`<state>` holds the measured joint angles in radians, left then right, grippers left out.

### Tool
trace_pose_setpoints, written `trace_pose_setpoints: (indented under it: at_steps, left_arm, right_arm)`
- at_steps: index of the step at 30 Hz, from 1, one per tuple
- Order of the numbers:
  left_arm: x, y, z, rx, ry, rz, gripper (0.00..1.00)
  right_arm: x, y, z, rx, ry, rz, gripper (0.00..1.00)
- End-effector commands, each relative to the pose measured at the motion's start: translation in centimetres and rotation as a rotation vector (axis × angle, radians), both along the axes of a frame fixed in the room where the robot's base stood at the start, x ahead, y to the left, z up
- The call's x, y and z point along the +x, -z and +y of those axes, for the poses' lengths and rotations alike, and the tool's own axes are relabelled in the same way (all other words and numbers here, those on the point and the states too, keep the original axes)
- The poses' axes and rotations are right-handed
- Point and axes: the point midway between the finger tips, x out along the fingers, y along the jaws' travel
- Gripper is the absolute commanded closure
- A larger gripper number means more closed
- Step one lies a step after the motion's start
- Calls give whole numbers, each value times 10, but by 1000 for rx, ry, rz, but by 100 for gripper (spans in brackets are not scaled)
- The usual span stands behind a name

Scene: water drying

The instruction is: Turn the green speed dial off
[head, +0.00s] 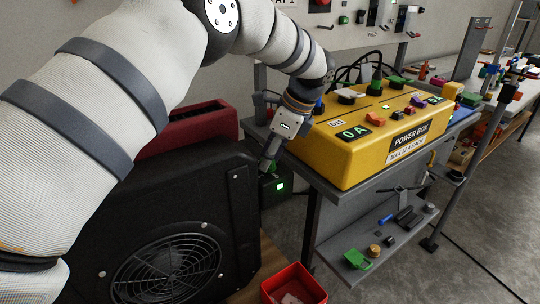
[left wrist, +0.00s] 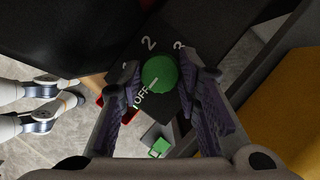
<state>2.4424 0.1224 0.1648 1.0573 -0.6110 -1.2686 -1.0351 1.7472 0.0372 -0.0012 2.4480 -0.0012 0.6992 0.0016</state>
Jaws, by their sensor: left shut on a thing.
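The green speed dial (left wrist: 159,74) sits on a dark panel with white marks reading OFF, 2 and 3, and a partly covered mark at the left. A short white line shows at the dial's lower left edge, by the OFF mark. My left gripper (left wrist: 160,78) is shut on the dial, one finger on each side. In the head view my left gripper (head: 269,160) reaches down behind the black fan unit (head: 215,200), and the dial (head: 272,167) is mostly hidden there. My right gripper is in neither view.
A small dark box with a lit green square (head: 280,186) is just below the gripper. A yellow power box (head: 360,165) stands on the grey bench to the right. A red bin (head: 312,279) is on the floor side, in front. Bench shelf (head: 400,238) holds small parts.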

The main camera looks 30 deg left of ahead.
Motion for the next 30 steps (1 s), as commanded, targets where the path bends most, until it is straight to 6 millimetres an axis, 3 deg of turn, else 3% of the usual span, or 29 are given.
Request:
trace_pose_setpoints:
  at_steps: [5,6,17,27,30]
  left_arm:
    - [0,1,0,-1,-1,3,97]
    - [-1,1,0,-1,-1,3,61]
    - [1,-6,-2,1,1,-2,61]
    - [11,-84,-34,1,1,-3,61]
    - [13,-100,-40,0,0,-1,61]
  right_arm:
    - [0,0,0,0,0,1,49]
    - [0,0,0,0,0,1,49]
    - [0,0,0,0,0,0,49]
    - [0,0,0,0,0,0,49]
    - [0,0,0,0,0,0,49]
